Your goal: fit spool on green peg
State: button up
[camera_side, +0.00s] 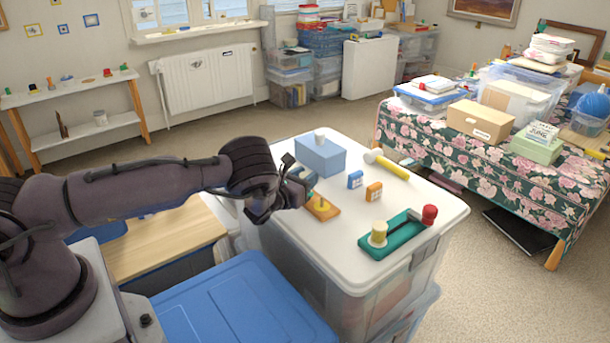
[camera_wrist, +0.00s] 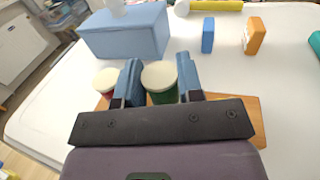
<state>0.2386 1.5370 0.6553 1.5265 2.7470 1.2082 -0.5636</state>
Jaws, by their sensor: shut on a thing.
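My gripper (camera_side: 292,188) is at the left edge of the white lid, above or beside a wooden board (camera_side: 328,212). In the wrist view my gripper (camera_wrist: 160,82) is shut on a green spool (camera_wrist: 161,96) with a cream top. Its lower part is hidden by my gripper, so I cannot tell if it touches the board. A red, cream-topped piece (camera_wrist: 107,82) stands just left of the left finger. A small yellow peg (camera_side: 322,203) shows on the board. I see no clear green peg.
A blue box (camera_side: 320,158) with a white piece on top stands behind my gripper.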

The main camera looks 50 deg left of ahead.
jog(key=shift+f, duration=0.65)
jog(key=o, duration=1)
jog(key=v, duration=1.3)
jog(key=shift+w+r, duration=0.1)
